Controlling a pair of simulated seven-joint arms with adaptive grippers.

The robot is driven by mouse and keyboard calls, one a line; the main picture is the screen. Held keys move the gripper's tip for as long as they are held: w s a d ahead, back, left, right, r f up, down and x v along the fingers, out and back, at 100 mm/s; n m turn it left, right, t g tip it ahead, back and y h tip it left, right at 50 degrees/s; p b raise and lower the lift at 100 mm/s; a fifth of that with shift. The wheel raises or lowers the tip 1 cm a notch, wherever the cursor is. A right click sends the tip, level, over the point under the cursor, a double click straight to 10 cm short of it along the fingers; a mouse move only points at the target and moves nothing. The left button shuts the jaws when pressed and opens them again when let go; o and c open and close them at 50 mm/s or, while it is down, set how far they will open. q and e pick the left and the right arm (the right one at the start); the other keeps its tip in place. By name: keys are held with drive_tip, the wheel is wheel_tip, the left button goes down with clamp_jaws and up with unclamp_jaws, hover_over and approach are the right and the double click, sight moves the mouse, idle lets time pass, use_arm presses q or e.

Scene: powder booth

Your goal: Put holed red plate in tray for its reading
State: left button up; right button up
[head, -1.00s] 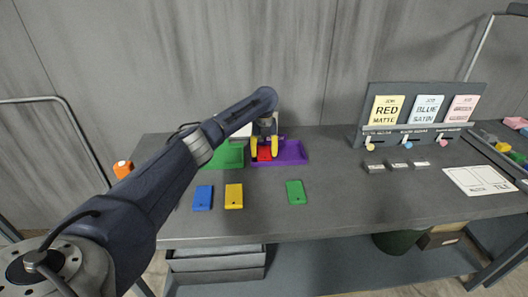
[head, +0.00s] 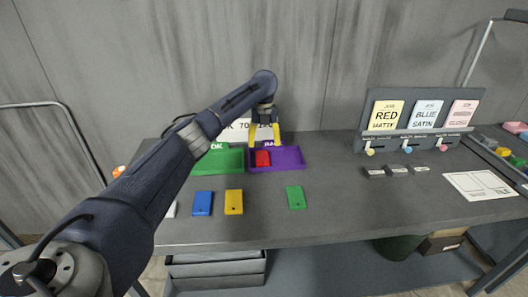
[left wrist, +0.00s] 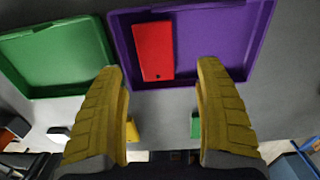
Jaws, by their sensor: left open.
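The red plate (head: 262,158) lies in the left part of the purple tray (head: 290,157). It also shows in the left wrist view (left wrist: 153,50), flat in the tray, with a small hole near one end. The green tray (head: 222,160) stands just left of the purple one and looks empty. My left gripper (head: 265,140) is above the purple tray, with its yellow fingers open and apart from the plate. In the left wrist view the open fingers (left wrist: 163,85) have nothing between them. My right gripper is not in view.
Blue (head: 202,203), yellow (head: 234,202) and green (head: 296,197) plates lie in front of the trays. A rack with job cards (head: 421,115) stands at the right, with small dark blocks before it. A white sheet (head: 480,185) lies further right. The middle right of the table is clear.

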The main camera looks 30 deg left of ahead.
sight(264, 157)
use_arm(q)
drive_tip(key=shift+r, duration=2.45)
